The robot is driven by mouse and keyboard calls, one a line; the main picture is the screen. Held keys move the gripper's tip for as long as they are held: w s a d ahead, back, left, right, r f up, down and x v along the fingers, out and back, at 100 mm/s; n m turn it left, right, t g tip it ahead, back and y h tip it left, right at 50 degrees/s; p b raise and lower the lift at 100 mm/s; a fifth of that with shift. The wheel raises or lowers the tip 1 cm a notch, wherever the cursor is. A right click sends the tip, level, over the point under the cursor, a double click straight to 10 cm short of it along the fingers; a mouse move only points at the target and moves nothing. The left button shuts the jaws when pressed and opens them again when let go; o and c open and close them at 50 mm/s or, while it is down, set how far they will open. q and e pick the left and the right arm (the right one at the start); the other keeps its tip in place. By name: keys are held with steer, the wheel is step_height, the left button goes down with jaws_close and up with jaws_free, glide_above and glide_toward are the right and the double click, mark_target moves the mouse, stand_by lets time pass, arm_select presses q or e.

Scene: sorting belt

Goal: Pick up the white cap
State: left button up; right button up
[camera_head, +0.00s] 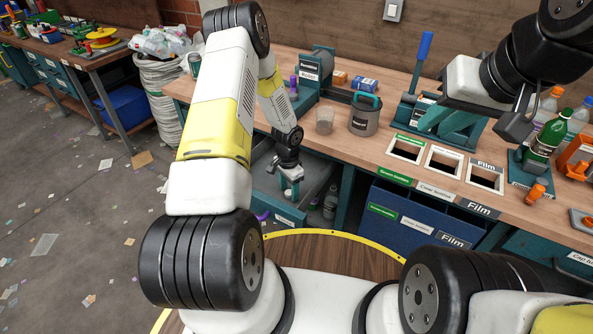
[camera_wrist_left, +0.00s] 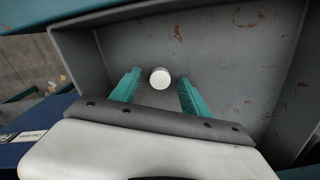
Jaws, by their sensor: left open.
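The white cap (camera_wrist_left: 160,78) is small and round and lies on the floor of a grey metal bin (camera_wrist_left: 225,50) in the left wrist view. My left gripper (camera_wrist_left: 159,80) is open, with one teal finger on each side of the cap and a visible gap on both sides. In the head view my left gripper (camera_head: 290,188) points down into the bin below the bench; I cannot make out the cap there. My right gripper (camera_head: 455,122) is over the bench at the right, against similar teal fixtures, so its fingers are unclear.
The bin's walls stand close around my left gripper. A clear bottle (camera_head: 330,202) stands at the bin's right side. A blue crate (camera_head: 385,225) stands below.

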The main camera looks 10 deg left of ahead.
arm_select(q)
jaws_close()
steer(key=shift+r, duration=0.1)
stand_by(0.3)
